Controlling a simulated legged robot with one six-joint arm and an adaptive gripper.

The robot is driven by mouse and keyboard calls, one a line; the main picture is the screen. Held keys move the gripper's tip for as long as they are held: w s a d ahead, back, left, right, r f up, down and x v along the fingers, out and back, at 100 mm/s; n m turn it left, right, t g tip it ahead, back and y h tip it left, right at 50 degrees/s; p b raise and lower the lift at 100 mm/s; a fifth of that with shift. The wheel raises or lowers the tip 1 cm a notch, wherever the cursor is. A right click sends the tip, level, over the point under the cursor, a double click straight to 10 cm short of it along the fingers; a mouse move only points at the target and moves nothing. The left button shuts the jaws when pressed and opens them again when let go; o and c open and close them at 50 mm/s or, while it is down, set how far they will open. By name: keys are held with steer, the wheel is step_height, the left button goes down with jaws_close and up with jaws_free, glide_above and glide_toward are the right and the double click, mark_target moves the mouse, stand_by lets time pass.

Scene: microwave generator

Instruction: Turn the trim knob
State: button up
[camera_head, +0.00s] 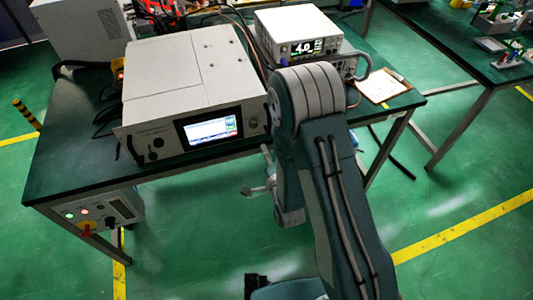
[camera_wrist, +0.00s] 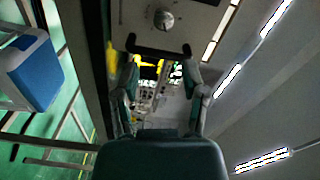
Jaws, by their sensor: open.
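A round silver knob (camera_wrist: 163,19) with a pale pointer mark sits on a grey panel at the top of the wrist view. My gripper (camera_wrist: 158,62) is open and empty, its two fingers spread apart below the knob in that picture and not touching it. In the head view my gripper (camera_head: 262,183) hangs in front of the table's front edge, partly hidden by my arm. The generator (camera_head: 190,85) stands on the table with a lit screen and small knobs on its front. I cannot tell which knob is the trim knob.
The green-topped table (camera_head: 65,155) also holds a display instrument (camera_head: 300,38), cables and a clipboard (camera_head: 382,87). A control box (camera_head: 105,212) with lights and a red knob is under its front left. The floor in front is clear. A blue container (camera_wrist: 30,72) shows at left.

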mark_target(254, 127)
steer(key=w+a+n, duration=0.1)
steer(key=w+n, duration=0.2)
steer(key=w+a+n, duration=0.1)
steer(key=w+n, duration=0.3)
steer(key=w+a+n, duration=0.1)
steer(key=w+n, duration=0.2)
steer(key=shift+w+a+n, duration=0.35)
steer(key=shift+w+n, duration=0.05)
stand_by(0.3)
jaws_close()
